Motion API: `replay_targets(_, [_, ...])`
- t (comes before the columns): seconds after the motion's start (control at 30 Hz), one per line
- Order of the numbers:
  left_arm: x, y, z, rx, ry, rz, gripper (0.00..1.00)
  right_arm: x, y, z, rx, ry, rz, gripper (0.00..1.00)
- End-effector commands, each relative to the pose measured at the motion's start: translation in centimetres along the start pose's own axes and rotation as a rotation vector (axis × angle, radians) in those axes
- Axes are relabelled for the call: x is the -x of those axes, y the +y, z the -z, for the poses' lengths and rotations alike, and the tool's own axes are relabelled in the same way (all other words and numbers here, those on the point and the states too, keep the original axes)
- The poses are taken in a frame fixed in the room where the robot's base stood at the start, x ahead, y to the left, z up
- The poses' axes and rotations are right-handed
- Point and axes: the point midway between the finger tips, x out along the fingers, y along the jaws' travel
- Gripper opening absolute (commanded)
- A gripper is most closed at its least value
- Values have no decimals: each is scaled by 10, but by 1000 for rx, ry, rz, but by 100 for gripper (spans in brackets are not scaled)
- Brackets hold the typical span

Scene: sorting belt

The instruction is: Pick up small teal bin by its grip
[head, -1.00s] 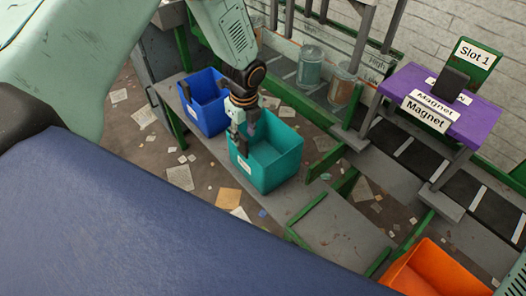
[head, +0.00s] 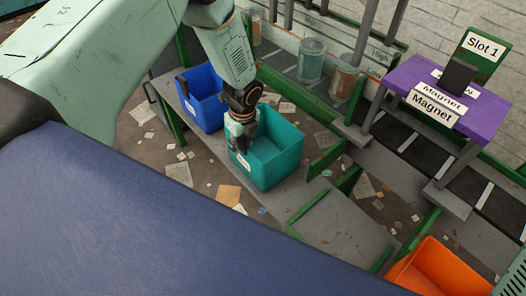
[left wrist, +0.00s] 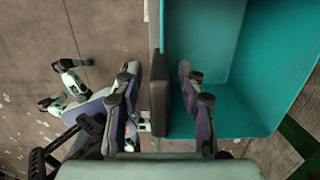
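The small teal bin (head: 282,160) stands upright on the grey bench, with a white label on its near side. In the left wrist view the bin (left wrist: 275,75) fills the upper right, and its dark grip (left wrist: 158,95) stands along its left wall. My left gripper (head: 242,142) is down at the bin's near left rim. In the left wrist view its fingers (left wrist: 165,105) are apart, one outside the grip and one inside the bin. A gap shows between the inner finger and the grip. My right gripper is not in view.
A blue bin (head: 203,105) stands just behind and left of the teal one. An orange bin (head: 440,272) is at the lower right. A purple magnet stand (head: 487,118) spans the belt. Paper scraps litter the floor.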

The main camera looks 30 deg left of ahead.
Motion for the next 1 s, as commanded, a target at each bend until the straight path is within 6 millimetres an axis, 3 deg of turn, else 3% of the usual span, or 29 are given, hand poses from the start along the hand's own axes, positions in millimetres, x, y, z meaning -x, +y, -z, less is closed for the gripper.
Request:
replay_targets(0.1, [0, -1, -1, 1, 0, 0, 38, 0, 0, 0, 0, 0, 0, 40])
replay_targets(0.57, [0, -1, -1, 1, 0, 0, 0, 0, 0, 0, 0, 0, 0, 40])
replay_targets(1.0, [1, -1, -1, 0, 0, 0, 0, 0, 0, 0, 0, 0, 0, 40])
